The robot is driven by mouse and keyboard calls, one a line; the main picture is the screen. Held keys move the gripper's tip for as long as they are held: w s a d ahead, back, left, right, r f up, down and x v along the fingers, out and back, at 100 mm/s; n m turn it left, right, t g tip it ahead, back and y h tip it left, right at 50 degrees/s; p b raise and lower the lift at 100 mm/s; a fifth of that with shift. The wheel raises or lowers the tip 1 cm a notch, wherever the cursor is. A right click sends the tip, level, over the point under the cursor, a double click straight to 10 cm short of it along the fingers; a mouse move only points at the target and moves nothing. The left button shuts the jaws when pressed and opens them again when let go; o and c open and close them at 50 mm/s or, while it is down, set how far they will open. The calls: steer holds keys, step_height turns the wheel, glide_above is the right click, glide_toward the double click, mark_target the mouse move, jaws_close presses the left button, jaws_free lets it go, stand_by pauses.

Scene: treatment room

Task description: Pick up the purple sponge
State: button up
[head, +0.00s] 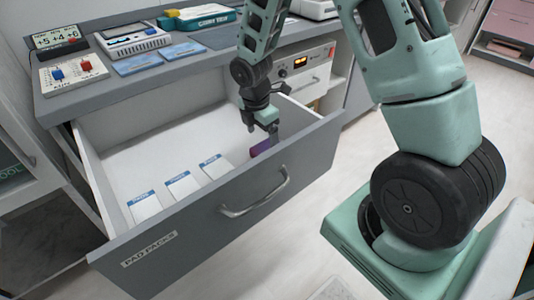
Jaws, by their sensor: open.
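The purple sponge (261,148) is in the open drawer (195,225), near the front wall at the right end. It is small in the head view and partly hidden by my gripper and the drawer front. My gripper (262,130) is open and reaches down into the drawer from above, right over the sponge. I cannot tell whether the fingers touch the sponge or stand around it.
Several white packets with blue tops (178,183) lie in the drawer left of the sponge. The counter (115,92) behind holds devices, including a box with red and blue knobs (74,72). The drawer's left rear floor is bare.

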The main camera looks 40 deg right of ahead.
mark_target(267, 147)
steer(key=shift+s+d+f+b, duration=0.15)
steer(key=shift+d+f, duration=0.15)
steer(key=shift+f, duration=0.7)
steer(key=shift+w+d+f+b, duration=0.1)
steer(key=shift+d+f+b, duration=0.15)
steer(key=shift+f, duration=0.75)
steer(key=shift+s+d+f+b, duration=0.1)
steer(key=shift+d+f, duration=0.25)
steer(key=shift+f, duration=0.65)
steer(key=c, duration=1.1)
steer(key=shift+c, duration=0.2)
step_height(267, 147, up, 10)
steer(key=p, duration=0.2)
steer(key=shift+o, duration=0.7)
steer(key=shift+r, duration=0.1)
